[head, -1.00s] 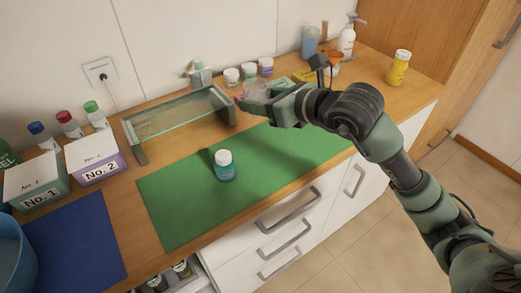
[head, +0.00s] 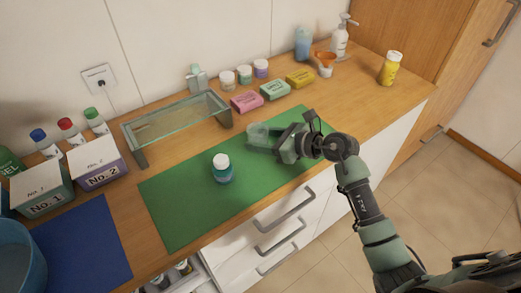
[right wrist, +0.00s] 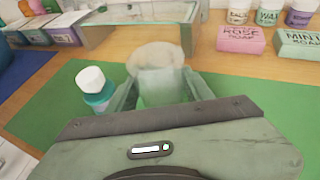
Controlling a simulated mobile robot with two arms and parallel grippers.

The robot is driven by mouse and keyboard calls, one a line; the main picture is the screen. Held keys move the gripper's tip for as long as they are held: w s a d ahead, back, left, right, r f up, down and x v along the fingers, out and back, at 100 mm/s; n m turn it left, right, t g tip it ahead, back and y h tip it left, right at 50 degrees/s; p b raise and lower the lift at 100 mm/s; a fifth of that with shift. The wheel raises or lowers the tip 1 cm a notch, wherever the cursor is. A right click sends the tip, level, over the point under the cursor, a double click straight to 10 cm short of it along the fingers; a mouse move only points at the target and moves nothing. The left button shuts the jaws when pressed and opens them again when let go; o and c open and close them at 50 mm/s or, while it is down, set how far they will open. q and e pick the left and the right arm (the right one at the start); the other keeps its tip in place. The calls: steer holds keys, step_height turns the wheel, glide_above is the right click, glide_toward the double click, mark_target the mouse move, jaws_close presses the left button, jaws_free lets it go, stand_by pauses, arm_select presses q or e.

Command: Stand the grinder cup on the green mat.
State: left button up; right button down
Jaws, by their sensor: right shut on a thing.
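The grinder cup (head: 257,132) is a small translucent cup over the green mat (head: 185,215), toward its back edge. My right gripper (head: 272,143) is shut on it, reaching in from the right. In the right wrist view the cup (right wrist: 158,82) sits between the fingertips, its pale round opening facing up, roughly upright. I cannot tell whether its base touches the mat. My left gripper is not in view.
A teal bottle with a white cap (head: 222,168) stands on the mat, left of the cup. A glass shelf (head: 180,118) and soap boxes, including a pink one (head: 246,103), stand behind. The mat's left part is bare.

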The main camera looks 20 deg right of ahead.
mark_target(261, 158)
steer(key=shift+f, duration=2.8)
steer(key=c, duration=0.6)
jaws_free()
steer(key=b+v, duration=0.2)
steer(key=v, duration=0.8)
steer(key=shift+s+d+b, duration=0.2)
steer(key=shift+d+b, duration=0.05)
steer(key=shift+b, duration=0.15)
steer(key=shift+s+d+r, duration=0.35)
steer(key=shift+s+r, duration=0.05)
steer(key=shift+s, duration=0.05)
